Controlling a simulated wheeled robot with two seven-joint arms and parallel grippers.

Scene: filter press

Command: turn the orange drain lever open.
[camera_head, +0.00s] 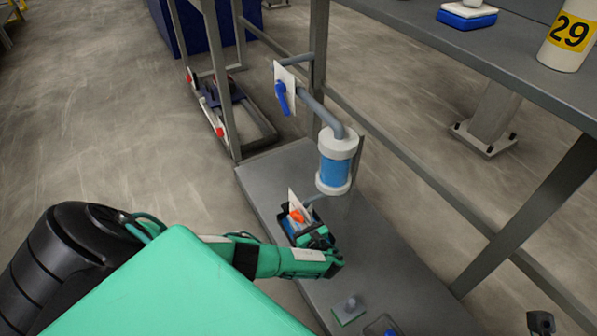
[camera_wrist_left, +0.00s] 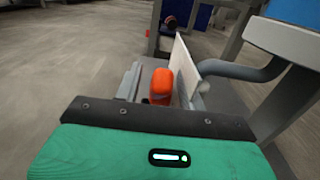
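The orange drain lever (camera_head: 296,216) sits on a white plate (camera_head: 298,203) low on the pipework, below the blue filter. It also shows in the left wrist view (camera_wrist_left: 160,84), just ahead of my left gripper (camera_wrist_left: 165,88). In the head view my left gripper (camera_head: 302,226) is at the lever, with its dark fingers apart on either side of it. I cannot tell whether a finger touches it. A dark part at the bottom right edge looks like my right gripper (camera_head: 540,322); its fingers cannot be made out.
The blue filter with white caps (camera_head: 334,160) stands above the lever. A blue lever (camera_head: 282,97) hangs on a higher white plate. A grey bench (camera_head: 480,55) with metal legs is at right. Small items, including a green-based block (camera_head: 348,310), rest on the low grey platform (camera_head: 385,270).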

